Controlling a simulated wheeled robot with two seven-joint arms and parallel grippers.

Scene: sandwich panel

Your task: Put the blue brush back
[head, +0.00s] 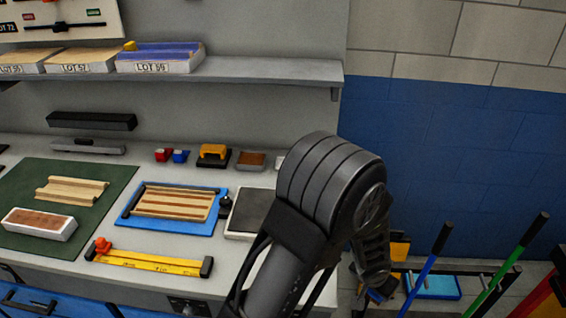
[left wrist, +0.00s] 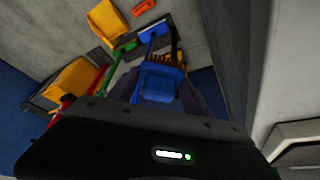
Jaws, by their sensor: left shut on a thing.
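The blue brush (left wrist: 160,85) is between the fingers of my left gripper (left wrist: 158,98) in the left wrist view. Its blue body fills the gap and yellow-orange bristles show at its far end. In the head view my dark left arm crosses the middle, and the gripper (head: 376,288) points down past the bench's right end, mostly hidden by the wrist. My right gripper is not in view.
A blue tray-like item (head: 433,287) and a yellow item (head: 398,248) are close to the gripper. A red handle (head: 540,298) stands at the right edge. The bench on the left holds a green mat (head: 100,175) and a blue board (head: 128,218).

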